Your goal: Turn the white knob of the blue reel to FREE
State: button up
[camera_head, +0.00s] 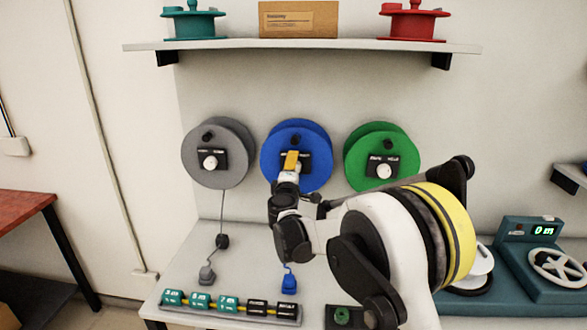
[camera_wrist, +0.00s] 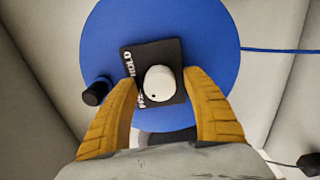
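The blue reel (camera_head: 270,150) is mounted on the back panel between a grey and a green reel; it fills the upper middle of the wrist view (camera_wrist: 205,45). Its white knob (camera_wrist: 159,83) sits on a black plate (camera_wrist: 150,52) with white lettering, which reads HOLD at one end; the other word is partly hidden. A small dark mark shows on the knob's face. My gripper (camera_wrist: 162,84) is open, its two yellow fingers on either side of the knob with small gaps visible. In the head view my gripper (camera_head: 291,162) covers the knob.
The grey reel (camera_head: 197,140) and green reel (camera_head: 365,138) flank it, each with a white knob. A shelf (camera_head: 300,44) runs above. A row of labelled blocks (camera_head: 228,304) and a blue hanging plug (camera_head: 289,284) are below. A black handle (camera_wrist: 96,91) protrudes beside the left finger.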

jog(key=s, duration=1.2)
jog(key=shift+a, duration=0.2)
jog(key=s+d+r+m+g+h, duration=0.1)
jog(key=s+d+m+g+h, duration=0.15)
jog(key=s+d+m, duration=0.65)
jog(key=s+d+r+m+g+h, duration=0.15)
jog(key=s+d+g, duration=0.35)
jog(key=d, duration=0.9)
jog(key=s+d+f+m+g+y, duration=0.1)
jog(key=s+f+m+y, duration=0.1)
jog(key=s, duration=1)
jog(key=s+d+f+m+g+y, duration=0.1)
jog(key=s+f+m, duration=0.4)
jog(key=s, duration=0.7)
jog(key=shift+s+d+f+g+y, duration=0.35)
jog(key=shift+f+g+y, duration=0.4)
jog(key=shift+y, duration=0.05)
